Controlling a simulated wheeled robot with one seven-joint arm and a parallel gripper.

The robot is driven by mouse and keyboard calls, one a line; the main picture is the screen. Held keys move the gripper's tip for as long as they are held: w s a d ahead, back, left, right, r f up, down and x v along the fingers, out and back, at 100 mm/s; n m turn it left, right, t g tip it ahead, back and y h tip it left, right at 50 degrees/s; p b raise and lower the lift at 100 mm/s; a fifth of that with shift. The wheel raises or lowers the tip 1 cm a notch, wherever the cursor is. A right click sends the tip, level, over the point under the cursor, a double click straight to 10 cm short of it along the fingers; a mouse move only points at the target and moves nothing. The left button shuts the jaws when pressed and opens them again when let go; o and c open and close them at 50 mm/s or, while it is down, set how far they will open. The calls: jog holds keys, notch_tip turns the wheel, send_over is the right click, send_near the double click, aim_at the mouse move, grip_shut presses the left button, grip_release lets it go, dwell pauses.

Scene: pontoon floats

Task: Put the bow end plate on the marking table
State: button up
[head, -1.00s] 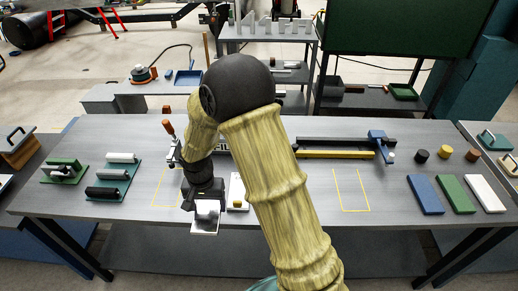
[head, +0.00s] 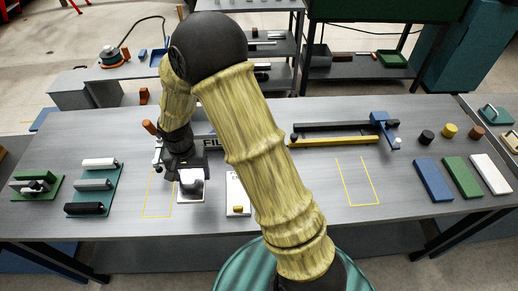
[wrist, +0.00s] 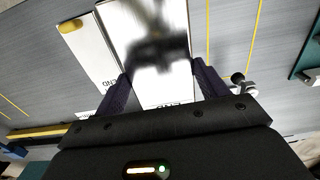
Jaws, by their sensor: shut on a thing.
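My gripper (wrist: 160,80) is shut on a white end plate (wrist: 140,22), one finger on each side. The lettering on it reads END, and the rest is hidden or blurred by glare and shadow, so I cannot tell whether it is the bow one. In the head view, my gripper (head: 182,165) holds this plate (head: 191,190) over the left-middle of the grey table (head: 300,215), beside a yellow outline. A second white plate with a yellow knob (head: 235,190) lies just to its right, and shows in the wrist view (wrist: 88,50) too.
A yellow outline (head: 148,213) is at left and another (head: 357,204) at right. A blue gauge with dark and yellow bars (head: 335,140) lies toward the back. My arm hides the table's middle.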

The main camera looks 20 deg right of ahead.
aim_at(195, 184)
dwell(0.3)
jog(key=shift+f+p, duration=0.55)
jog(key=shift+f, duration=2.35)
jog(key=shift+f+p, duration=0.4)
jog(key=shift+f, duration=1.7)
jog(key=shift+f, duration=0.15)
jog(key=o, duration=1.1)
jog(key=shift+c, duration=0.2)
jog(key=shift+w, duration=0.1)
jog(key=shift+d, duration=0.1)
